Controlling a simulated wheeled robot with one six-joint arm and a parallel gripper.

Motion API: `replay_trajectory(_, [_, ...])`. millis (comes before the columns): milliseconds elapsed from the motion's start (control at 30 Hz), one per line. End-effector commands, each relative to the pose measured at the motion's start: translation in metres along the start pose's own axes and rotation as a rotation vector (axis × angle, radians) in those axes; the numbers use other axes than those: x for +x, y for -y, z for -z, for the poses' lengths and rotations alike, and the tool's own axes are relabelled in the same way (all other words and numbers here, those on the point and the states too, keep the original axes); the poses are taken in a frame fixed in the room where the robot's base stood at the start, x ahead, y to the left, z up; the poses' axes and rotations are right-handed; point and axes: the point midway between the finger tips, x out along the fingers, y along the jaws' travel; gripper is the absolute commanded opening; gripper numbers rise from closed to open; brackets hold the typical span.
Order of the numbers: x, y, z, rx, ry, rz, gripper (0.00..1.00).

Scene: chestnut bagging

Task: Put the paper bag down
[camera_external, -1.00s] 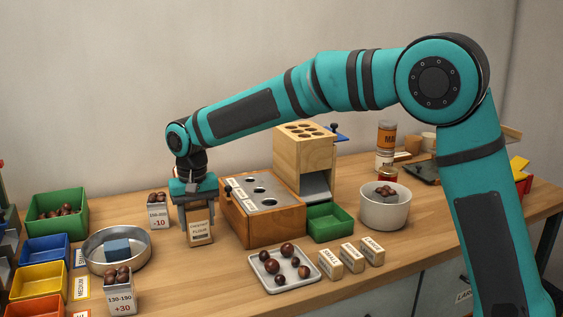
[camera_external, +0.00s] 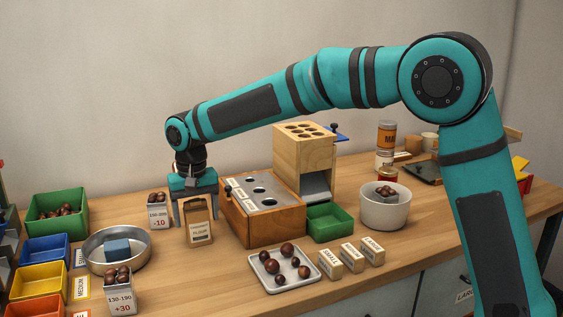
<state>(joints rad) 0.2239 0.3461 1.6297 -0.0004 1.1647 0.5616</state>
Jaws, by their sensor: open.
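The brown paper bag (camera_external: 198,222) with a white label stands upright on the table, left of the wooden box with holes in its top. My gripper (camera_external: 194,215) points down at the bag. Its two grey fingers are spread, one on each side of the bag's upper part, with visible gaps to the bag. The bag's far side is hidden.
A small chestnut bag (camera_external: 158,211) stands close on the left. The wooden sorting box (camera_external: 262,226) is close on the right. A round metal pan (camera_external: 117,251) and a white tray of chestnuts (camera_external: 283,272) lie nearer the front. Bare table is in front of the bag.

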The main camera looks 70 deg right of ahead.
Motion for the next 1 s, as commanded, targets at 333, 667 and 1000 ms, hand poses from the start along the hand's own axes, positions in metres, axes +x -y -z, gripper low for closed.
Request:
replay_trajectory(333, [-0.067, 0.0, 0.0, 0.0, -0.002, 0.001, 0.74])
replay_trajectory(667, [-0.103, 0.0, 0.0, 0.0, 0.0, 0.0, 0.74])
replay_trajectory(1000, [-0.108, 0.0, -0.002, -0.002, -0.003, 0.002, 0.74])
